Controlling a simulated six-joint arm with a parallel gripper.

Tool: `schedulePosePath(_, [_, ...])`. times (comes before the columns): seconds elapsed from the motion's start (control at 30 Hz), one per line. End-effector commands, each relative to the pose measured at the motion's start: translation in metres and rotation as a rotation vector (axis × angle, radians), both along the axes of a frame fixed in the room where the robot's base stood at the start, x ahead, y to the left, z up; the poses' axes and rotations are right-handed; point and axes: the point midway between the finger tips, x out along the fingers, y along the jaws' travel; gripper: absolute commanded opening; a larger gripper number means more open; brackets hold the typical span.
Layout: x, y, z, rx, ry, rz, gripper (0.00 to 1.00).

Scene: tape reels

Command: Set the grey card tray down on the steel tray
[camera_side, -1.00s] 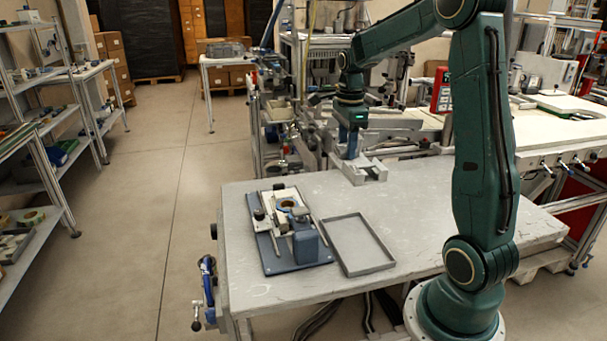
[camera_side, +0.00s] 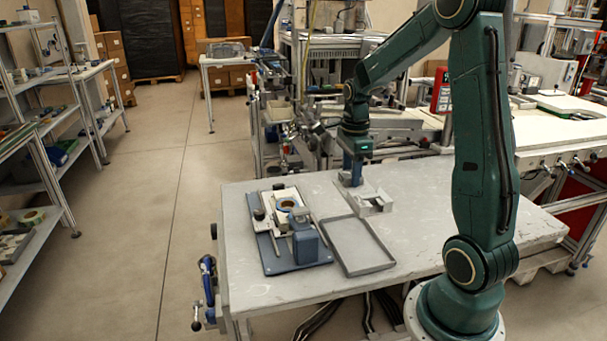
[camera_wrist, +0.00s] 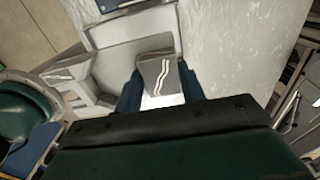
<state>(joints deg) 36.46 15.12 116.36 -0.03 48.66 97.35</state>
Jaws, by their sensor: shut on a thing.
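The grey card tray (camera_side: 373,203) is a small light-grey piece with raised walls. My gripper (camera_side: 352,181) is shut on its far-left part, and the card tray sits just beyond the far edge of the steel tray. In the wrist view, my gripper's dark blue fingers (camera_wrist: 160,88) stand on both sides of a grey wall of the card tray (camera_wrist: 118,58). The steel tray (camera_side: 378,267) is a flat, empty rectangle with a low rim, lying on the table. I cannot tell whether the card tray clears the tabletop.
A blue-based fixture (camera_side: 291,266) with a white block and a tape reel (camera_side: 287,205) stands close to the left of the steel tray. The grey table (camera_side: 440,225) is clear to the right, up to my arm.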

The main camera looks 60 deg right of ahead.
Motion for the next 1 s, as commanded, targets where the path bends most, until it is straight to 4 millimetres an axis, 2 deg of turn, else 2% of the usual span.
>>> schedulePosePath(0.3, [-0.001,0.001,-0.062,0.003,0.005,0.0,0.12])
schedulePosePath(0.5, [-0.001,0.0,-0.094,0.002,0.004,0.0,0.12])
schedulePosePath(0.63, [0.0,0.0,-0.104,0.001,0.001,0.0,0.12])
schedulePosePath(1.0, [0.0,0.0,-0.113,0.001,0.001,0.0,0.12])
